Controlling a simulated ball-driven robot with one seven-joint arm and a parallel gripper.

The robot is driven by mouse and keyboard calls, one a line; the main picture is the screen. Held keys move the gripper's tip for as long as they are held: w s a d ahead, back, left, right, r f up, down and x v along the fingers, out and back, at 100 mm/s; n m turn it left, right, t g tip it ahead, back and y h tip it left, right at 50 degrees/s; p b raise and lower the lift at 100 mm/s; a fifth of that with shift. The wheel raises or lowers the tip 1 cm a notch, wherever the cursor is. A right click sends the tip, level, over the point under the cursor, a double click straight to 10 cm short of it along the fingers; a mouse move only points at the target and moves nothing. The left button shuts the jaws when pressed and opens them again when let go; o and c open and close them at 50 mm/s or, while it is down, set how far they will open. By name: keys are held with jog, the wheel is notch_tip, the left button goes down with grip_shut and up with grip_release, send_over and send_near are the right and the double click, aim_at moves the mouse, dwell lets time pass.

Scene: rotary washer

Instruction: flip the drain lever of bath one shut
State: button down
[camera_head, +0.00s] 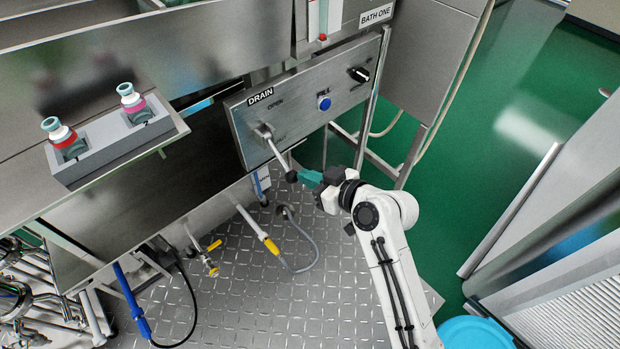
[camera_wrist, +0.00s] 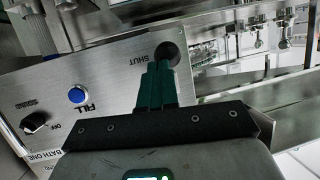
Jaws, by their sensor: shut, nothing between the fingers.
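The drain lever (camera_head: 278,155) is a bright rod with a black ball knob, on the bath one panel (camera_head: 308,98). It pivots below the DRAIN label and slants down to the right, its knob at the panel's lower edge. My gripper (camera_head: 299,175) is shut and empty, its teal fingers reaching the knob from the right. In the wrist view the fingertips (camera_wrist: 158,66) lie close against the knob (camera_wrist: 167,52), beside the word SHUT. I cannot tell whether they touch. OPEN is printed above the pivot.
A blue fill button (camera_head: 324,103) and a black knob switch (camera_head: 359,74) sit on the same panel. Two capped bottles (camera_head: 132,101) stand in a grey holder at left. A yellow-handled valve and hose (camera_head: 271,245) lie below.

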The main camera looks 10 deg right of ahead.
dwell(0.4)
jog(key=v, duration=1)
jog(key=shift+s+d, duration=0.2)
jog(key=shift+s, duration=0.15)
jog(key=shift+r, duration=0.1)
